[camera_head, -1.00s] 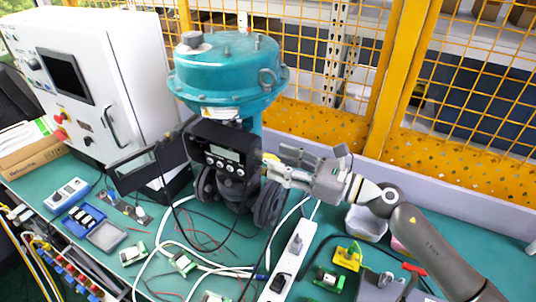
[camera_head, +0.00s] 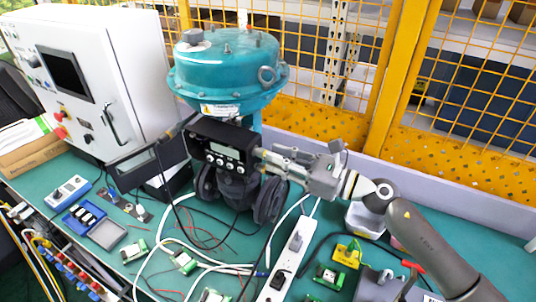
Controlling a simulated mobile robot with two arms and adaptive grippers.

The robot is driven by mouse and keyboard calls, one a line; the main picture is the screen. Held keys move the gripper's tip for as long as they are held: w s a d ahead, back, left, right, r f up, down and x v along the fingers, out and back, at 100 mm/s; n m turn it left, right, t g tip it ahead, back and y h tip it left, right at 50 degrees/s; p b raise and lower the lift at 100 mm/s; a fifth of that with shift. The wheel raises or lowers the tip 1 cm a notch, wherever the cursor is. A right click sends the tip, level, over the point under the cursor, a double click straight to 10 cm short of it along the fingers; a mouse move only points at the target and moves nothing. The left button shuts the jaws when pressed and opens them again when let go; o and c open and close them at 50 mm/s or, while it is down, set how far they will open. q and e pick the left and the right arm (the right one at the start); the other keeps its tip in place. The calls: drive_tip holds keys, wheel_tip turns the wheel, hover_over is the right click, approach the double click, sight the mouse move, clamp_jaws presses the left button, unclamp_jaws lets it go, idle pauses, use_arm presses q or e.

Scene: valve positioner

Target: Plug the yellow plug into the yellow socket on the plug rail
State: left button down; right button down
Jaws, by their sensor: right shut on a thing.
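My right gripper (camera_head: 266,156) reaches in from the right, its fingertips at the right side of the black valve positioner (camera_head: 222,148). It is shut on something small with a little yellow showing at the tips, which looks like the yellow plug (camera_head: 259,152). The fingers hide most of it, and I cannot tell whether it touches the positioner. A rail with red, blue and yellow connectors (camera_head: 76,272) runs along the lower left edge; I cannot make out which is the yellow socket. My left gripper is not in view.
A teal valve actuator (camera_head: 228,78) stands above the positioner. A white control cabinet (camera_head: 90,80) is at the left. Loose cables, green circuit boards (camera_head: 183,261) and a white power strip (camera_head: 287,262) crowd the teal table. A yellow mesh fence (camera_head: 400,80) stands behind.

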drive_tip(key=shift+d+f, duration=0.1)
drive_tip(key=shift+d, duration=0.05)
drive_tip(key=shift+b+v, duration=0.45)
drive_tip(key=shift+v, duration=0.6)
drive_tip(key=shift+d, duration=0.1)
drive_tip(key=shift+b+v, duration=0.7)
drive_tip(key=shift+v, duration=0.8)
drive_tip(key=shift+s, duration=0.1)
